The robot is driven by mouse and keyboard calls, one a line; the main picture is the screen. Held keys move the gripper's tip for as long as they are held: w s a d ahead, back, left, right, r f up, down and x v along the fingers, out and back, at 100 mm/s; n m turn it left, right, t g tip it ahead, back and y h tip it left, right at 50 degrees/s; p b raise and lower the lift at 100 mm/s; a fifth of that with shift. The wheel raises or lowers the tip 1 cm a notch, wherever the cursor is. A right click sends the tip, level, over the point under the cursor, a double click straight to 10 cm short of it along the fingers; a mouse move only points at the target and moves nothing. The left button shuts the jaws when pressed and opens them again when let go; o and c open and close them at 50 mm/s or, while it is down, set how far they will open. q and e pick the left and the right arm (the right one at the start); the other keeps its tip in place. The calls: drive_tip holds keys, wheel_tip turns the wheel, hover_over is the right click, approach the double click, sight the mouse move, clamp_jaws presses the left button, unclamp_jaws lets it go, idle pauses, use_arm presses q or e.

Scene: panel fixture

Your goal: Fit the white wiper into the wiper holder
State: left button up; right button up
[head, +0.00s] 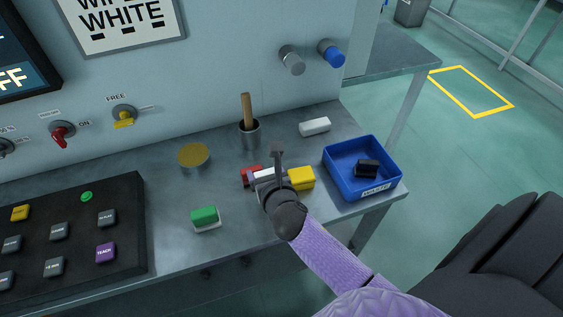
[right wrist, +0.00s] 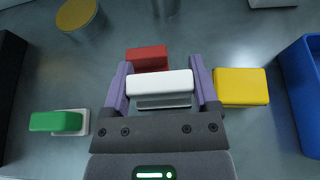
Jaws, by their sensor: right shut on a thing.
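The white wiper (right wrist: 162,84) is a white block with a greyer lower part, between the two purple fingers of my right gripper (right wrist: 160,86). The gripper is shut on it, and in the head view the white wiper (head: 264,174) is partly hidden by my right gripper (head: 267,177). A red block (right wrist: 147,58) is just beyond it and a yellow block (right wrist: 240,87) is to its right. A green block (right wrist: 56,121) on a pale base lies to the left. I cannot tell for certain which thing is the wiper holder. My left gripper is not in view.
A blue bin (head: 345,184) with a dark block (head: 367,168) stands right. A button box (head: 130,230) is left. Bench is clear around the green block.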

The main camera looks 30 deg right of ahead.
wheel_tip(320, 180, down, 5)
drive_tip(key=b, duration=0.2)
drive_tip(key=shift+b, duration=0.35)
drive_tip(key=shift+f, duration=0.1)
drive_tip(key=shift+r, duration=0.2)
drive_tip(key=shift+f, duration=0.15)
drive_tip(key=o, duration=1.1)
